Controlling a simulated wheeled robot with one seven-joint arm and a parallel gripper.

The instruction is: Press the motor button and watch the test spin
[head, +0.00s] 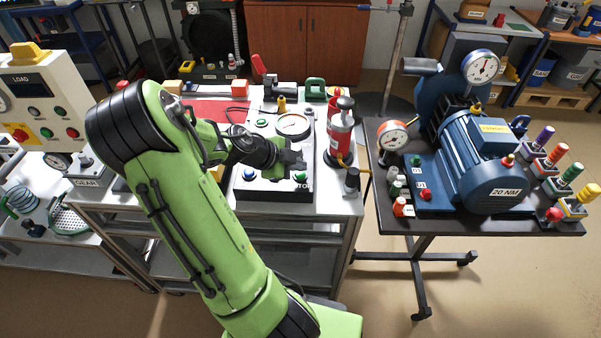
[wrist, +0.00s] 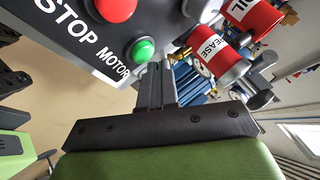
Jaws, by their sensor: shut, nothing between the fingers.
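The green button (head: 301,176) sits on a dark panel beside the word MOTOR. In the wrist view the green button (wrist: 140,50) is a dome lit bright on its face, with a red STOP button (wrist: 98,10) beside it. My gripper (head: 297,163) is shut and empty, low over the panel. In the wrist view its fingertips (wrist: 155,68) lie right beside the green button's edge; I cannot tell if they touch it. A blue motor (head: 487,165) marked 20 NM stands on the dark cart at right. I cannot tell if it turns.
A red grease canister (head: 341,132) stands close right of my gripper, and also shows in the wrist view (wrist: 218,52). A white dial gauge (head: 293,125) is behind the gripper. A blue button (head: 249,173) is on the left of the panel.

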